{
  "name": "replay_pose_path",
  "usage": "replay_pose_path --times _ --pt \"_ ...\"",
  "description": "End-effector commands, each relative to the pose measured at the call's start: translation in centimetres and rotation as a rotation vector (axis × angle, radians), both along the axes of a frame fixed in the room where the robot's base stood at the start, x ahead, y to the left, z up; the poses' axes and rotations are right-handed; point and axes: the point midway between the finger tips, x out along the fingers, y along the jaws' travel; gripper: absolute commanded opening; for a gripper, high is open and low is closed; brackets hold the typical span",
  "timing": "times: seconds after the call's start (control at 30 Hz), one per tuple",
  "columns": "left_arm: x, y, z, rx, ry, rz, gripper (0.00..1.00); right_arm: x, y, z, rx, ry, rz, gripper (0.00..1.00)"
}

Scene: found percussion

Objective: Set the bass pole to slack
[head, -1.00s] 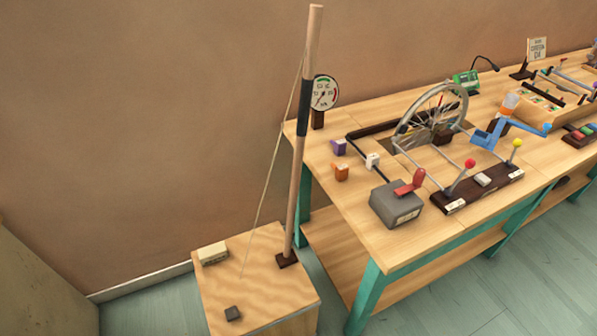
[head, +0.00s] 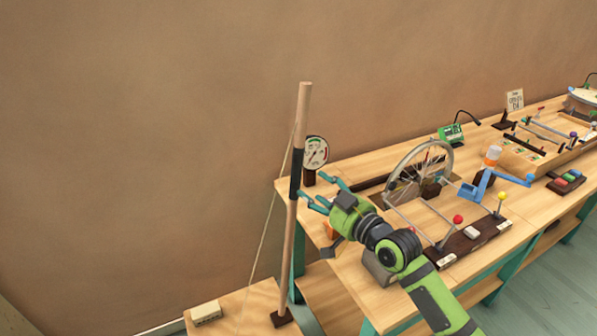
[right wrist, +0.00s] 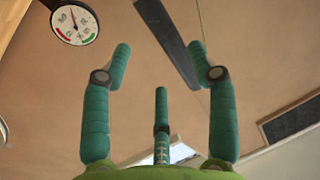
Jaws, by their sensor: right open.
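The bass pole (head: 290,235) is a tall wooden stick on a dark foot, with a black grip sleeve (head: 296,172) partway up and a thin string (head: 268,225) on its left. In the right wrist view, the black sleeve (right wrist: 166,40) appears beyond and between the spread fingers of the gripper (right wrist: 159,50); I see no contact. A round dial (head: 315,152) stands behind the pole; it also shows in the right wrist view (right wrist: 75,22). My left gripper is out of view.
The pole stands on a wooden box (head: 250,305) holding a cream block (head: 206,312). Right of it, a workbench (head: 345,280) carries a spoked wheel (head: 420,165), a red-knobbed lever (head: 457,219) and a blue crank (head: 490,185). Free room lies left of the pole.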

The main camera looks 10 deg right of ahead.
Motion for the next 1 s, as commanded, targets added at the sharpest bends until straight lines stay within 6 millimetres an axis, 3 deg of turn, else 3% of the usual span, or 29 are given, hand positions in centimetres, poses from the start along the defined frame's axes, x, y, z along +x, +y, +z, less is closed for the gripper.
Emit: replay_pose_path --times 0.07,0.17,0.6,0.97,1.0 --pt "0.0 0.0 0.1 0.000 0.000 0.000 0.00 0.2 0.2 1.8 0.011 -0.033 0.013 0.59" --pt "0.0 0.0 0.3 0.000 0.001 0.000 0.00 0.8 0.6 2.5 0.019 -0.042 0.016 0.59" --pt "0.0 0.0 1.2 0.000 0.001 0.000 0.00 5.8 3.2 2.3 0.016 -0.040 0.015 0.59" --pt "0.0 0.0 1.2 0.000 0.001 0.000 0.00 6.4 3.5 2.2 0.017 -0.039 0.015 0.59" --pt "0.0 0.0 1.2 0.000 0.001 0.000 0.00 6.4 3.5 2.2 0.016 -0.040 0.015 0.51"
